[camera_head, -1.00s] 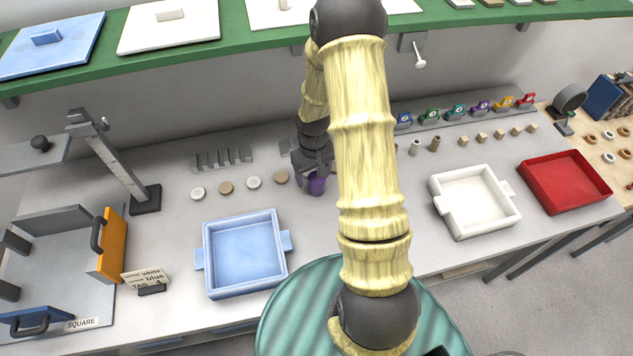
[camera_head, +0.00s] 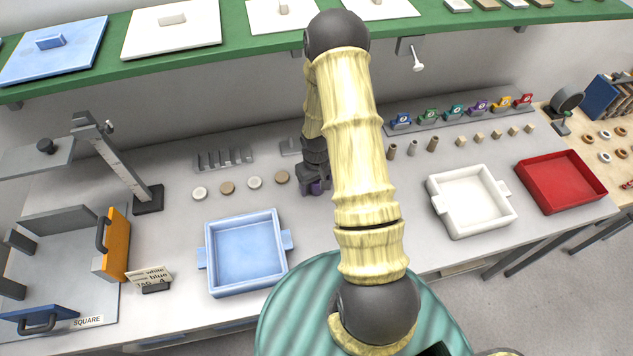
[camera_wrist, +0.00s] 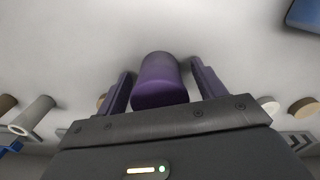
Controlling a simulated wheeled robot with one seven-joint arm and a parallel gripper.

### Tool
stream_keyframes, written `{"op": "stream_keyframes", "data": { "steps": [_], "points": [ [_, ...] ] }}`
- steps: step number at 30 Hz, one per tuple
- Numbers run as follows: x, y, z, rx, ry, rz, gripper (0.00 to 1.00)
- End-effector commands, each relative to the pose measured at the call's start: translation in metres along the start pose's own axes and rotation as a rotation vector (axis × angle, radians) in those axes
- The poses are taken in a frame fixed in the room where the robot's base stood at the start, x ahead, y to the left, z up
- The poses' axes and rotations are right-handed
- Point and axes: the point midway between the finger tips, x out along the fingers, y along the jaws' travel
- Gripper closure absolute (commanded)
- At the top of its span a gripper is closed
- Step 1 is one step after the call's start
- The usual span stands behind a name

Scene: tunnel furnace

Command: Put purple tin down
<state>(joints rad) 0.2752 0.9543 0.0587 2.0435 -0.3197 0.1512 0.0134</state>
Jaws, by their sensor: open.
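The purple tin (camera_wrist: 160,78) stands between the two spread fingers of my gripper (camera_wrist: 160,90) in the wrist view, with a gap on each side of it. In the head view the tin (camera_head: 317,188) is at the back middle of the grey bench (camera_head: 340,232), mostly hidden by my gripper (camera_head: 314,180) and arm. It appears to rest on the bench top. My gripper is open around it.
A blue tray (camera_head: 245,290) is at the front left, a white tray (camera_head: 470,236) and a red tray (camera_head: 562,208) to the right. Several round discs (camera_head: 227,188) lie left of my gripper. A green shelf (camera_head: 240,52) runs above the bench.

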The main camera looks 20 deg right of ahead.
Motion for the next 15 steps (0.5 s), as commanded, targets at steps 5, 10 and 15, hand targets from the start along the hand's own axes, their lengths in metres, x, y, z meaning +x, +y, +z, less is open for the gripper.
{"op": "stream_keyframes", "data": {
  "steps": [5,10,15],
  "points": [
    [0.0000,0.0003,0.0001,0.001,0.000,0.000,0.31],
    [-0.0001,0.0002,0.0002,0.001,-0.001,0.000,0.31],
    [-0.0002,0.0002,0.0003,0.001,-0.001,0.000,0.43]
  ]
}}
